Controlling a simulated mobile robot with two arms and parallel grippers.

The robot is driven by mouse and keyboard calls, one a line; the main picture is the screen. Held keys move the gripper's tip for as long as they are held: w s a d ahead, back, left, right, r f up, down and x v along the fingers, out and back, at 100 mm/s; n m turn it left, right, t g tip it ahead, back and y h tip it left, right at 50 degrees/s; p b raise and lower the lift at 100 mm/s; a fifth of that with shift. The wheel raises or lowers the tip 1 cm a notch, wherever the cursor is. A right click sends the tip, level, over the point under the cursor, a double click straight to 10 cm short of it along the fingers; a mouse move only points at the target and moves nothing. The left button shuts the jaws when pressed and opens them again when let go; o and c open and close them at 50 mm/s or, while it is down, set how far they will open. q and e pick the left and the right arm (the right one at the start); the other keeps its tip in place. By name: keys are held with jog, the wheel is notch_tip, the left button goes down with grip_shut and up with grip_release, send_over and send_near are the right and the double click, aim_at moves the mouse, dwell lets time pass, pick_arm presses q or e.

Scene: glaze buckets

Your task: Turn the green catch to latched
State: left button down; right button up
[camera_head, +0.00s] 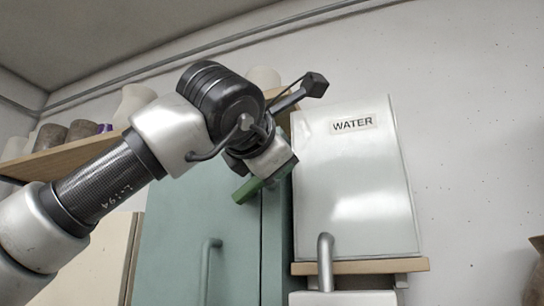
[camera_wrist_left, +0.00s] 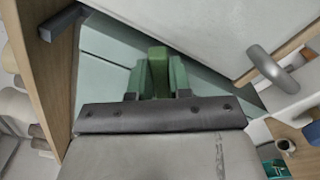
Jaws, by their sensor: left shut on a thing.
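The green catch (camera_head: 246,191) is on the upper front of the teal cabinet (camera_head: 195,225), near the cabinet's right side. In the head view it lies at a slant, its left end lower. My left gripper (camera_head: 270,178) reaches it from above and hides its right part. In the left wrist view the green catch (camera_wrist_left: 158,72) stands between the two fingers of my left gripper (camera_wrist_left: 158,82), which is shut on it. The catch's pivot and any latch marking are hidden. My right gripper is not in view.
A white tank labelled WATER (camera_head: 355,200) stands right of the cabinet on a wooden shelf, close to my gripper. A grey bent pipe (camera_head: 325,262) rises below it. The cabinet has a vertical handle (camera_head: 208,270). A wall shelf (camera_head: 70,156) with several pots runs behind my left arm.

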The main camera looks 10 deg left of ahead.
pick_arm(q)
jog(key=shift+s+d+f+m, duration=0.15)
jog(key=shift+f+m, duration=0.2)
jog(key=shift+m, duration=0.8)
jog(key=shift+w+d+f+m, duration=0.1)
jog(key=shift+f+m, duration=0.3)
jog(key=shift+m, duration=0.8)
jog(key=shift+s+d+f+m, duration=0.15)
jog(key=shift+f+m, duration=0.2)
jog(key=shift+m, duration=0.8)
jog(key=shift+w, duration=0.15)
jog(key=c, duration=1)
grip_release()
jog(key=shift+c, duration=0.2)
jog(key=shift+s, duration=0.2)
jog(key=s+a+b, duration=0.2)
jog(key=s+b, duration=0.3)
jog(key=s, duration=0.5)
jog(key=shift+s, duration=0.25)
